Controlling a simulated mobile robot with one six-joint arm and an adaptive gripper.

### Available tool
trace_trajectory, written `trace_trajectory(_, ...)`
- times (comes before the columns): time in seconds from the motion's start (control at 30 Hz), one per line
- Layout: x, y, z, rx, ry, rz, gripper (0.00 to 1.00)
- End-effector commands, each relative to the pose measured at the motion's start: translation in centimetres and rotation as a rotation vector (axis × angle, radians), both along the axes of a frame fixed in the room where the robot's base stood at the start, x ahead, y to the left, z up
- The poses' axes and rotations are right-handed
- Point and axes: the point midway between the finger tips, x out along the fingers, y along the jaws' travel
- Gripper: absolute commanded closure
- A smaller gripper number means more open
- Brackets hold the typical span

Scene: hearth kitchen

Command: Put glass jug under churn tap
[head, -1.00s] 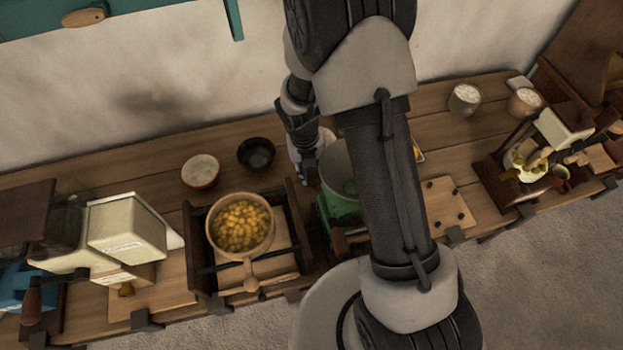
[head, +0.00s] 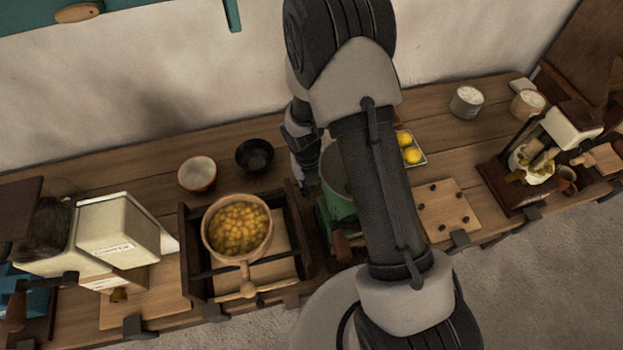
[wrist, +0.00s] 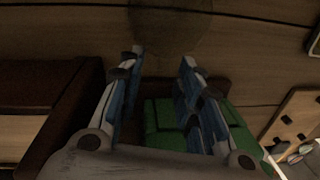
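The green churn (head: 340,208) with its pale drum stands at mid-bench in the head view, partly behind my arm. Its green body (wrist: 165,122) shows below and between my fingers in the wrist view. I cannot make out its tap. My gripper (wrist: 162,56) is open, its two blue-sided fingers apart with nothing seen between them.
A wooden frame with a pot of yellow pieces (head: 238,228) stands left of the churn. A lemon tray (head: 410,148) and pegged board (head: 449,208) are to the right.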

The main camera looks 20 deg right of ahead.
Motion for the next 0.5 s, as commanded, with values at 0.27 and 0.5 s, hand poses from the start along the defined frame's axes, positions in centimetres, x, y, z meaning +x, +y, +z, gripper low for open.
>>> trace_trajectory(0.27,-0.02,0.0,0.01,0.0,0.0,0.0,0.89)
trace_trajectory(0.5,-0.03,0.01,0.01,0.0,0.001,0.0,1.0)
